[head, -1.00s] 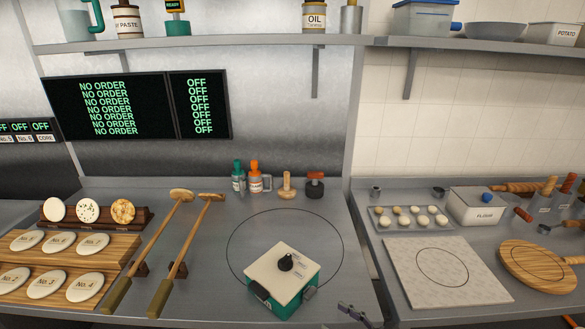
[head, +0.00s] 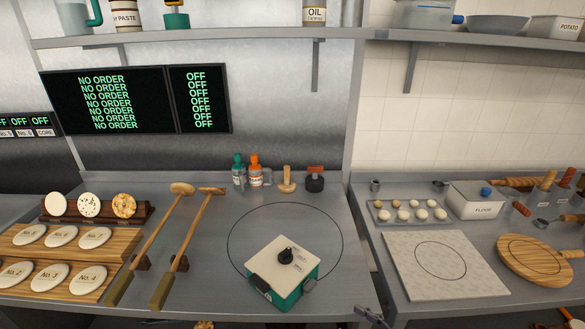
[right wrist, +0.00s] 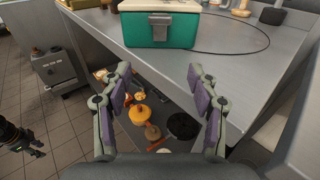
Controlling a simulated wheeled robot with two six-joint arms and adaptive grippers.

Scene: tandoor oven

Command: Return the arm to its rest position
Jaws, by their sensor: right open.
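My right gripper (right wrist: 158,75) is open and empty in the right wrist view. Its two fingers, with purple pads, are spread wide in front of and below the counter edge. In the head view only a small part of my right gripper (head: 370,314) shows at the bottom edge. A dark jointed part that looks like my left gripper (right wrist: 20,138) is at the left edge of the right wrist view; its jaws are too unclear to tell. It does not show in the head view.
A teal box with a cream top and black knob (head: 284,270) stands near the counter's front edge; it also shows in the right wrist view (right wrist: 160,28). Below the counter, several orange and brown items (right wrist: 143,120) lie beyond my right fingers.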

